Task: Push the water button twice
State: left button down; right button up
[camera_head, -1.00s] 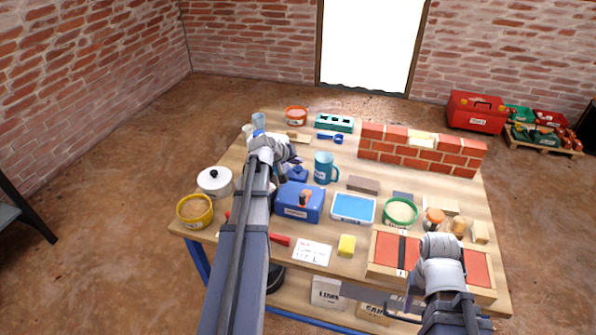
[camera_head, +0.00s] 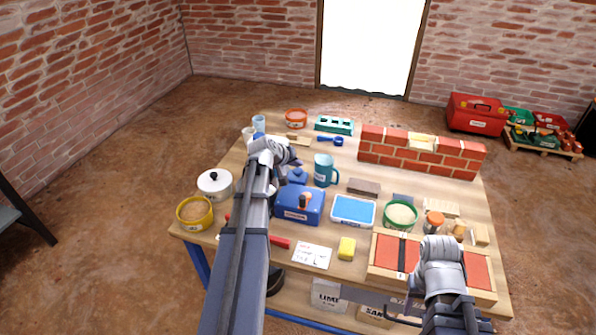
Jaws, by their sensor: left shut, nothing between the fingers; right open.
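My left gripper (camera_head: 288,161) hangs above the left middle of the table, its fingers shut and empty. Just below it is a small blue object (camera_head: 297,175) behind a blue box (camera_head: 300,205) with an orange-and-dark knob on top. I cannot tell which part is the water button, and my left arm hides some of this area. Contact between the fingertips and anything blue cannot be made out. A blue mug (camera_head: 325,170) stands right of the gripper. My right gripper (camera_head: 398,312) is open and partly hidden, low near the table's front edge.
A brick wall (camera_head: 440,157) stands at the back right. A white pot (camera_head: 215,184) and yellow tub (camera_head: 194,212) stand left of my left arm.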

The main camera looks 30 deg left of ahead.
aim_at(297, 173)
pick_arm(q)
jog(key=shift+f, duration=0.1)
dwell(0.7)
jog(key=shift+f+b, duration=0.3)
jog(key=shift+b, duration=0.15)
jog(key=shift+f+b, duration=0.7)
dwell(0.7)
jog(key=shift+r, duration=0.1)
jog(key=shift+r+p, duration=1.05)
jog(key=shift+p, duration=0.1)
notch_tip(297, 173, up, 5)
jog(key=p, duration=0.5)
